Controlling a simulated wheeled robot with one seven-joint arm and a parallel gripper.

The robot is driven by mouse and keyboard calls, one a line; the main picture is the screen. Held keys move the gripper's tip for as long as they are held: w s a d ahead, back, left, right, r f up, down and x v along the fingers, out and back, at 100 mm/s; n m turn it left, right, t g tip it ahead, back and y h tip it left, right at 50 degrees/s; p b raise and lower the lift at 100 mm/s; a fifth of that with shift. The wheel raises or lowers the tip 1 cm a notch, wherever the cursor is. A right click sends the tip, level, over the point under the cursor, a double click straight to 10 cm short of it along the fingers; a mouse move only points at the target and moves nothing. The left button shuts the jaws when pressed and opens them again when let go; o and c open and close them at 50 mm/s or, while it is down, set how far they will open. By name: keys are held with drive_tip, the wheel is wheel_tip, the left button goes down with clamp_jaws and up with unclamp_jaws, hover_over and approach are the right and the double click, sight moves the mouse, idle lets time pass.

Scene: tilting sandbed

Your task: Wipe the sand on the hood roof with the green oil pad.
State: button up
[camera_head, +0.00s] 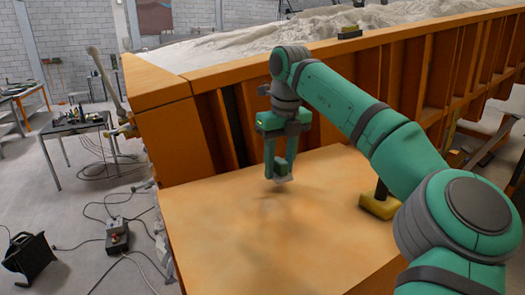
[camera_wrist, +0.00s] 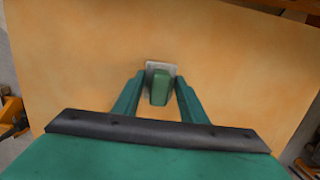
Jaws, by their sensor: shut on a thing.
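The hood roof (camera_head: 230,235) is a flat orange-tan surface, and it also fills most of the wrist view (camera_wrist: 75,60). Faint darker and paler patches show on it; I cannot tell sand from shading. My gripper (camera_head: 281,172) points down over the roof's back middle part. It is shut on the green oil pad (camera_wrist: 160,88), a green block on a grey plate, between the fingertips. In the head view only the pad's pale lower edge (camera_head: 283,181) shows below the fingers. The pad is at or just above the roof; contact is unclear.
A yellow block with a dark handle (camera_head: 378,205) stands on the roof's right part, near my arm. The orange ribbed wall of the sandbed (camera_head: 200,125) rises behind the roof, with pale sand (camera_head: 270,42) inside. The roof's left and front areas are clear.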

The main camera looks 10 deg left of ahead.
drive_tip(key=shift+r, duration=2.55)
